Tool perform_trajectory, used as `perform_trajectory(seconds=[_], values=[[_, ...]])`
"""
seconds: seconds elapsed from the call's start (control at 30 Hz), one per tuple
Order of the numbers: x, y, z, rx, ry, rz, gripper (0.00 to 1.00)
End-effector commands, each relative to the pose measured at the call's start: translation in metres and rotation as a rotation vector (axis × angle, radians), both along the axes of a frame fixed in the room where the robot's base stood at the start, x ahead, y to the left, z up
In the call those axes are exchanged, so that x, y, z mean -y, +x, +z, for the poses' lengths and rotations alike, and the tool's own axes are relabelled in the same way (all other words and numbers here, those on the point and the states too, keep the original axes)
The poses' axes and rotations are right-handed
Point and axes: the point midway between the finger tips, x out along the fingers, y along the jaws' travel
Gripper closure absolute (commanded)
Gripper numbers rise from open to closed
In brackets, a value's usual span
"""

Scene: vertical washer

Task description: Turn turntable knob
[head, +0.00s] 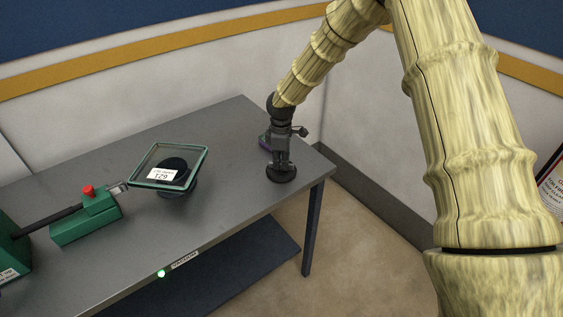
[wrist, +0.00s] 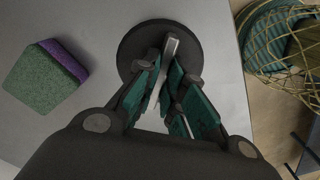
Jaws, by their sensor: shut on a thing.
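The turntable knob (head: 281,176) is a round black disc on the grey table near its right end. In the wrist view the knob (wrist: 130,48) shows a raised light-grey bar across its middle. My gripper (head: 281,160) points down over the knob. In the wrist view my gripper (wrist: 168,72) has its teal-padded fingers on either side of the bar, shut on it. The fingers hide part of the bar and of the disc. A turntable (head: 176,187) with a green-rimmed square tray and a white label stands to the left of the knob.
A green and purple sponge (wrist: 48,75) lies beside the knob. A green device with a red button (head: 88,192) sits at the left of the table. A wire basket (wrist: 285,45) is beyond the table edge. The table's right edge is close to the knob.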

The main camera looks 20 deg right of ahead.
Motion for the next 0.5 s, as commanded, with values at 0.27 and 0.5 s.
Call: perform_trajectory(seconds=[0.27, 0.5], values=[[0.0012, 0.0004, 0.0004, 0.001, 0.000, 0.127, 1.00], [0.0013, 0.0006, 0.0005, 0.001, 0.000, 0.172, 1.00]])
